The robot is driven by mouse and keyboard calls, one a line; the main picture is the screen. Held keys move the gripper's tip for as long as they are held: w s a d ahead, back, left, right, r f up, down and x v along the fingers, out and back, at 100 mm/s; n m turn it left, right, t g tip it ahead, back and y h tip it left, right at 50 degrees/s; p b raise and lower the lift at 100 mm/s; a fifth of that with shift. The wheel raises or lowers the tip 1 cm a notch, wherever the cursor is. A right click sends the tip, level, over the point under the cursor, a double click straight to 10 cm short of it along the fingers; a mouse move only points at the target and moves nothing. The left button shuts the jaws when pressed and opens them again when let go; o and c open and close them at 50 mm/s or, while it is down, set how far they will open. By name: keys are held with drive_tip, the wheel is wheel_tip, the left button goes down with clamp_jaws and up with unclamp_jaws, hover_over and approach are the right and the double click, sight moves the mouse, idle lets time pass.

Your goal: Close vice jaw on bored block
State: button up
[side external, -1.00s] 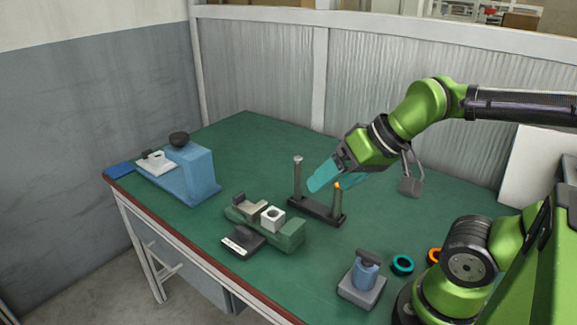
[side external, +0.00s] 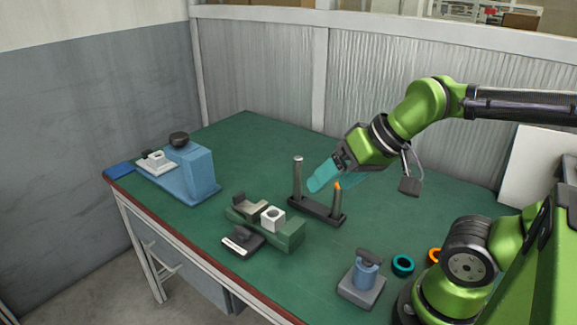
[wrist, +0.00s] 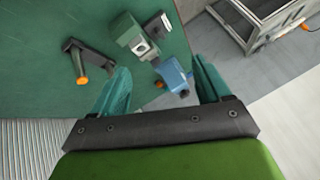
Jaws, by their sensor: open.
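The vice is a green body (side external: 291,238) in the middle of the table with a grey-beige jaw (side external: 250,203) at its left end. A gap shows between the beige jaw and the block. In the wrist view the vice (wrist: 123,28) and the block (wrist: 141,47) appear near the top centre. My gripper (side external: 338,181) is open and empty, with teal fingers, in the air behind and right of the vice. Its fingers (wrist: 160,82) are spread wide in the wrist view.
A dark rack (side external: 318,210) with two upright posts, one orange-tipped, stands beside the vice, below my gripper. A dark box (side external: 242,240) lies before the vice. A blue fixture (side external: 195,172) stands at left. A blue cylinder (side external: 366,274) on a grey base and rings (side external: 402,264) lie near front right.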

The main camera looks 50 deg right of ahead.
drive_tip(key=shift+c, duration=1)
drive_tip(key=shift+w+f, duration=0.1)
drive_tip(key=shift+f, duration=0.3)
drive_tip(key=shift+c, duration=1.1)
drive_tip(key=w+m+g, duration=0.1)
drive_tip(key=w, duration=0.4)
drive_tip(key=w+d+m+g, duration=0.1)
drive_tip(key=w, duration=0.4)
drive_tip(key=w+d+m+g, duration=0.1)
drive_tip(key=w+g, duration=0.1)
drive_tip(key=w, duration=0.3)
drive_tip(key=shift+w+d+r+h, duration=0.1)
drive_tip(key=shift+d+h, duration=0.15)
drive_tip(key=shift+h, duration=0.05)
drive_tip(key=shift+c, duration=1.4)
drive_tip(key=m+g+h, duration=0.1)
drive_tip(key=m+g, duration=0.2)
drive_tip(key=m, duration=0.8)
hover_over(239, 193)
wheel_tip(239, 193, down, 2)
wheel_tip(239, 193, down, 17)
drive_tip(key=shift+r, duration=0.2)
clamp_jaws()
